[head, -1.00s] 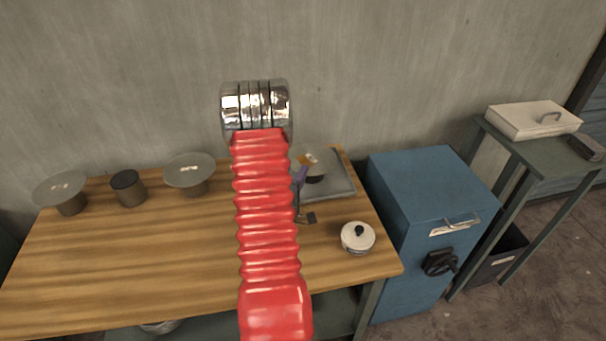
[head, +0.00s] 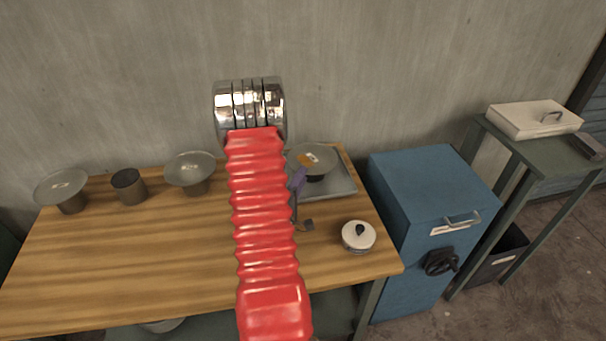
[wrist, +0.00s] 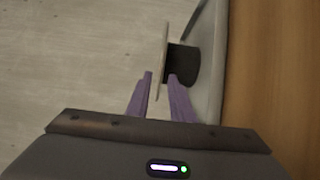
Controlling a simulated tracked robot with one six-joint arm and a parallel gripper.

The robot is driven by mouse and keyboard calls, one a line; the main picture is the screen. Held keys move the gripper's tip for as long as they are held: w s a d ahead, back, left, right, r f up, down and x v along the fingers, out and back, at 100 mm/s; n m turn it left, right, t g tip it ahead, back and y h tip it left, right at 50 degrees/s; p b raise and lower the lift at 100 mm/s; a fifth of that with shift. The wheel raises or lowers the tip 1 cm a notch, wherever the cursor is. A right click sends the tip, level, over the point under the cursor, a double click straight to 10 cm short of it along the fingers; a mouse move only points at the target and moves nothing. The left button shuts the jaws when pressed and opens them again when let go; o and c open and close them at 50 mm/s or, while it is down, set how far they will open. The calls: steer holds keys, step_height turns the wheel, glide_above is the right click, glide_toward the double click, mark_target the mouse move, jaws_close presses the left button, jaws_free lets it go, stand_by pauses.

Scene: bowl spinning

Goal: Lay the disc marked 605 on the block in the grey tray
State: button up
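A grey disc (head: 325,153) with a small white and orange label lies on a dark block (head: 316,178) in the grey tray (head: 343,186); its number is too small to read. In the wrist view the disc (wrist: 163,45) shows edge-on against the dark block (wrist: 186,66). My gripper (head: 299,178) is at the disc's near left rim. Its purple fingers (wrist: 161,75) stand apart, one on each side of the rim, and look open. My red arm hides part of the tray's left side.
To the left stand a disc on a block (head: 62,184), a bare dark block (head: 129,187) and another disc on a block (head: 190,168). A white lidded pot (head: 357,237) stands in front of the tray. A blue cabinet (head: 425,190) is right of the table.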

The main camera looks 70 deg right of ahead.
steer(key=a, duration=0.9)
steer(key=shift+a, duration=0.15)
steer(key=shift+w, duration=0.1)
stand_by(0.4)
